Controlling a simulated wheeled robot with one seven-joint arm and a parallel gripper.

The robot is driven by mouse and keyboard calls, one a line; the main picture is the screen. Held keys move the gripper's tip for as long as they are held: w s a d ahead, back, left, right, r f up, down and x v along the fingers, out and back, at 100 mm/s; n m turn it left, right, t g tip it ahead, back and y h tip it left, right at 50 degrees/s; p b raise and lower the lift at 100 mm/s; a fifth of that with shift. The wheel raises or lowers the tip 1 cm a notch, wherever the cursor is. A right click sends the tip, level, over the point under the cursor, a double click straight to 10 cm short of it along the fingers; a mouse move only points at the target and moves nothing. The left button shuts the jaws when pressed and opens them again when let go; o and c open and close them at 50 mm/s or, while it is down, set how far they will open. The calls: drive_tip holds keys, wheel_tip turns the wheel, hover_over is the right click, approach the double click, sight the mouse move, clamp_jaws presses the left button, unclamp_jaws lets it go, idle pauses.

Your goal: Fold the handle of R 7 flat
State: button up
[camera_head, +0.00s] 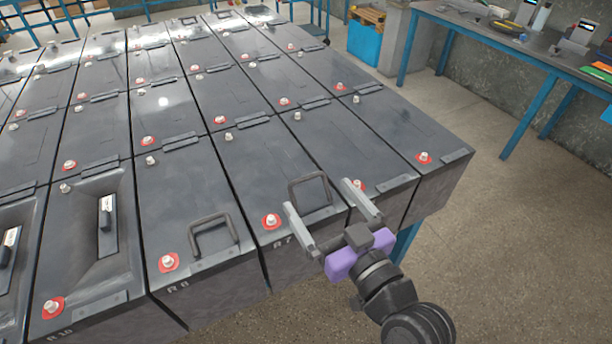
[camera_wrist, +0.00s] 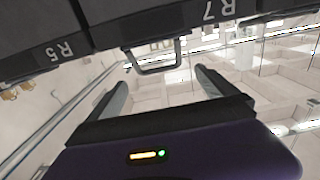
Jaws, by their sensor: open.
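Battery R 7 (camera_head: 262,165) is a dark grey block at the front edge of the rows, with a red-ringed terminal. In the wrist view the handle appears between and beyond the fingertips (camera_wrist: 160,77); contact cannot be told.
Battery R 8 (camera_head: 165,225) stands left of R 7 with its own raised handle (camera_head: 213,235). Further left, a battery has a recessed lid with a black bar (camera_head: 106,213). A blue-legged workbench (camera_head: 480,35) stands at the right. Floor (camera_head: 510,250) is free to the right.

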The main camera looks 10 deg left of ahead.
sight(307, 179)
drive_tip(key=p+x, duration=0.1)
drive_tip(key=x, duration=0.6)
drive_tip(key=shift+c, duration=0.3)
drive_tip(key=c, duration=1.3)
drive_tip(key=shift+r+p, duration=0.1)
drive_tip(key=shift+p, duration=0.25)
drive_tip(key=shift+c, duration=0.2)
